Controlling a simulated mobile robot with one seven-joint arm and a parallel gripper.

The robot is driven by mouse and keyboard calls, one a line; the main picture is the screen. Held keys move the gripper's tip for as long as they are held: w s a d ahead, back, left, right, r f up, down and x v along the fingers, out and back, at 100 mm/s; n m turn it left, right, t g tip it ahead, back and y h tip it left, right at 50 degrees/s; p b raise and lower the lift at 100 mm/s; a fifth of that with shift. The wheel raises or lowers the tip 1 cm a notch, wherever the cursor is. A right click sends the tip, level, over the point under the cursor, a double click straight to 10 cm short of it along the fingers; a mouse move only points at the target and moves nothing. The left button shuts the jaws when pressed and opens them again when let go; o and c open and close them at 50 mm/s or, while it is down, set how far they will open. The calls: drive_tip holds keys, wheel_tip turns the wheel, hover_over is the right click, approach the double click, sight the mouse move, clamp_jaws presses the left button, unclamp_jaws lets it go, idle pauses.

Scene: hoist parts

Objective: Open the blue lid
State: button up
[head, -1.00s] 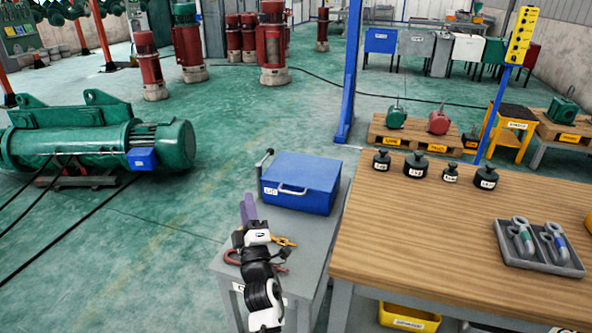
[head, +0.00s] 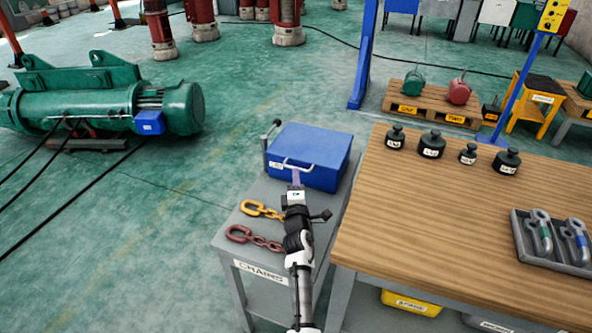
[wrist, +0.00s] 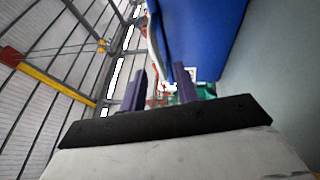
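The blue box with its blue lid (head: 312,148) stands on the grey bench, and the lid looks closed. A pale bar handle (head: 290,165) is on the front of the box, beside a small white label (head: 276,164). My gripper (head: 296,180) is just in front of the handle, its purple fingers partly hidden behind my wrist. In the wrist view, the two purple fingers (wrist: 160,90) stand apart with nothing clearly between them. The blue box (wrist: 200,35) fills the upper middle there. I cannot tell whether the fingers touch the handle.
A lever with a black knob (head: 268,132) stands at the box's left side. Yellow chain links (head: 262,210) and red chain links (head: 252,238) lie on the grey bench (head: 232,232). A wooden table (head: 440,220) with black weights stands close at the right.

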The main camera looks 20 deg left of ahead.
drive_tip(key=shift+x, duration=2.55)
drive_tip(key=shift+c, duration=0.4)
clamp_jaws()
